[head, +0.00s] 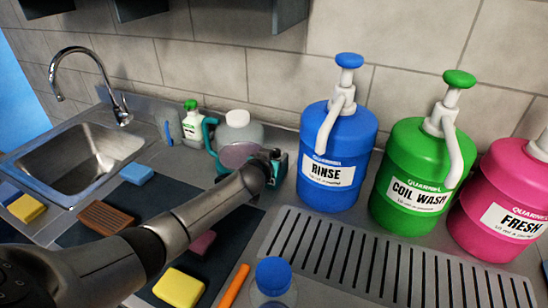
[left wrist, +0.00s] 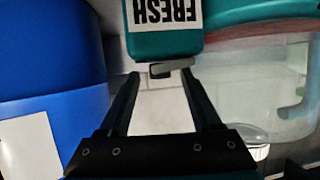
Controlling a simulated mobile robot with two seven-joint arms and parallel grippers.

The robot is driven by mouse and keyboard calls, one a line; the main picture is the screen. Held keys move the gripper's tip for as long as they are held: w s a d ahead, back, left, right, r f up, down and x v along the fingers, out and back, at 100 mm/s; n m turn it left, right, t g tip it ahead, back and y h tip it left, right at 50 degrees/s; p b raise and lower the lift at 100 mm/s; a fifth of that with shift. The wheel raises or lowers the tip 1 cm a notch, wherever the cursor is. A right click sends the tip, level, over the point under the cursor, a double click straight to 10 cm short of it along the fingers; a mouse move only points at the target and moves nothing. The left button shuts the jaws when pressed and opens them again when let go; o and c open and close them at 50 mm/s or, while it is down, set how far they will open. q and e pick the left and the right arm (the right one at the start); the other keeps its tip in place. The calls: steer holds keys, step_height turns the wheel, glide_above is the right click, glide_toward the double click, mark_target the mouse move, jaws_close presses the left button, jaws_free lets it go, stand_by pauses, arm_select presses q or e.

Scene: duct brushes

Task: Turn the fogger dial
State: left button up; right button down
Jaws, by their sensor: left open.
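The fogger (head: 238,133) stands against the back wall in the head view, with a cloudy clear tank and teal handle. In the left wrist view a teal box (left wrist: 166,43) with an upside-down FRESH label sits beside its clear tank (left wrist: 255,85). A small grey knob (left wrist: 170,67), seemingly the dial, shows at the edge of this box. My left gripper (head: 270,158) is at the fogger's right side, partly hiding it. In the left wrist view its open fingers (left wrist: 160,78) point at the box, with the knob between their tips; contact cannot be told. My right gripper is not in view.
The blue RINSE bottle (head: 337,150) stands close to the right of my left gripper. A green COIL WASH bottle (head: 412,175) and pink FRESH bottle (head: 503,203) follow. A slotted drain (head: 380,262), sponges (head: 179,287) and a blue-capped bottle (head: 273,278) are in front. A sink (head: 75,155) is left.

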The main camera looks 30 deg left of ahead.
arm_select(q)
steer(key=shift+w+f, duration=0.15)
steer(key=shift+w, duration=0.25)
steer(key=shift+c, duration=0.2)
steer(key=shift+a, duration=0.1)
jaws_close()
